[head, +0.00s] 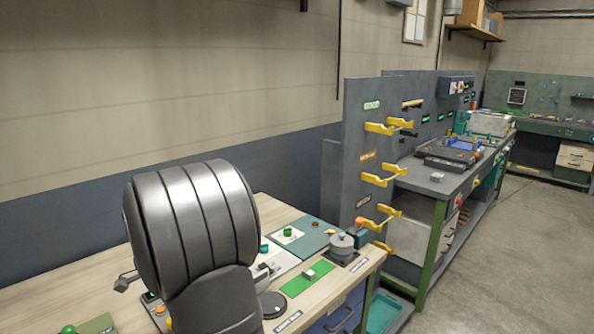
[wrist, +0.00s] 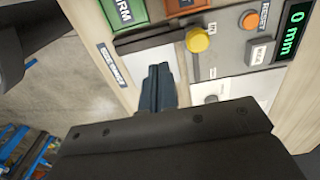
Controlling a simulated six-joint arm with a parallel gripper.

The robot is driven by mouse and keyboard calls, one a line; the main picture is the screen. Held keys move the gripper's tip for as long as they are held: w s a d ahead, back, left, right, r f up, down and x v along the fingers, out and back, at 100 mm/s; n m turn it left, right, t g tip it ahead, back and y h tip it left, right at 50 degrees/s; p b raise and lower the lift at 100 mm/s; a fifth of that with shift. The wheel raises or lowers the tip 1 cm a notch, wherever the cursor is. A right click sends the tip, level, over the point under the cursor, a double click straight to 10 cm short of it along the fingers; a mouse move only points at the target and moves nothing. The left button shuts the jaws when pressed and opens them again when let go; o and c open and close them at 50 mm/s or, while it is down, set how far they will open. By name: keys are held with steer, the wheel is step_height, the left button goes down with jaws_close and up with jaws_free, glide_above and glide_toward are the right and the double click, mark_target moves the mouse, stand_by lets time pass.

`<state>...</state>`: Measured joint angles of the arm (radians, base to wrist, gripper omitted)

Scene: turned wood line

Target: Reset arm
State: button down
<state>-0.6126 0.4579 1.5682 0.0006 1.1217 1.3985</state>
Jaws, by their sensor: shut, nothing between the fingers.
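My gripper (wrist: 159,72) shows in the wrist view with its two dark fingers together and nothing between them. A round orange button (wrist: 249,20) sits by the word RESET, right of the fingers. A green block (wrist: 122,12) with letters ending in "RM" lies at the top edge, partly cut off. A yellow knob (wrist: 197,40) stands between the fingers and the orange button. In the head view my arm hides my gripper.
A green display (wrist: 293,30) reads 0 mm, with a grey button (wrist: 259,52) beside it. In the head view the wooden bench (head: 90,285) carries a green mat (head: 306,278) and a grey round fixture (head: 342,245). A grey pegboard (head: 365,150) with yellow hooks stands behind.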

step_height(320, 180, up, 9)
stand_by(0.3)
